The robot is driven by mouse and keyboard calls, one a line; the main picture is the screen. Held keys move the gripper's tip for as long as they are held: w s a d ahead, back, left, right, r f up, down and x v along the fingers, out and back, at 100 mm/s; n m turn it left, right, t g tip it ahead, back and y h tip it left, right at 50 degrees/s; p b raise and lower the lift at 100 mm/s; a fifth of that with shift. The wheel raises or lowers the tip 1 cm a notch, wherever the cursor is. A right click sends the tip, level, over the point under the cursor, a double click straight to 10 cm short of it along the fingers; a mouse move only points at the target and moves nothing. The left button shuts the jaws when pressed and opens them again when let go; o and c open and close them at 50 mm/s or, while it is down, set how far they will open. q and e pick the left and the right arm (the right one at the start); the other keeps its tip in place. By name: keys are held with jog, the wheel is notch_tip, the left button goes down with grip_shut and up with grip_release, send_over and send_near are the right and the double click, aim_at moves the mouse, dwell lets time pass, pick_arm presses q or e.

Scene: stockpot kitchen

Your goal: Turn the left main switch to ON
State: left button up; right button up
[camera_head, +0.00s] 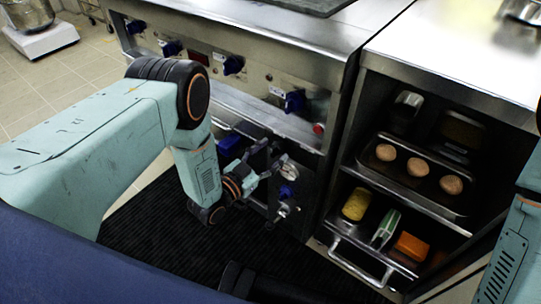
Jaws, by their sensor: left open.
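My left gripper (266,161) is open, with its fingers pointing right towards the dark lower panel (309,187) of the cooker. On that panel are a small round gauge (289,172), a blue knob (287,191) and metal fittings. Another blue part (229,146) shows partly behind my left arm. I cannot tell which of these is the left main switch, nor read its position. The fingertips are close to the gauge; contact cannot be made out. My right gripper is not in view.
Several blue knobs (294,101) and a red button (318,128) line the upper cooker front. At right, an open cabinet holds a tray (460,202) of round buns and a lower drawer with a handle (360,262). A black mat (150,232) covers the floor.

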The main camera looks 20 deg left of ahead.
pick_arm(q)
jog(key=shift+w+d, duration=0.15)
jog(key=shift+w, duration=0.05)
jog(key=shift+s+r, duration=0.1)
jog(key=shift+s, duration=0.05)
jog(key=shift+c, duration=0.6)
jog(key=c, duration=1)
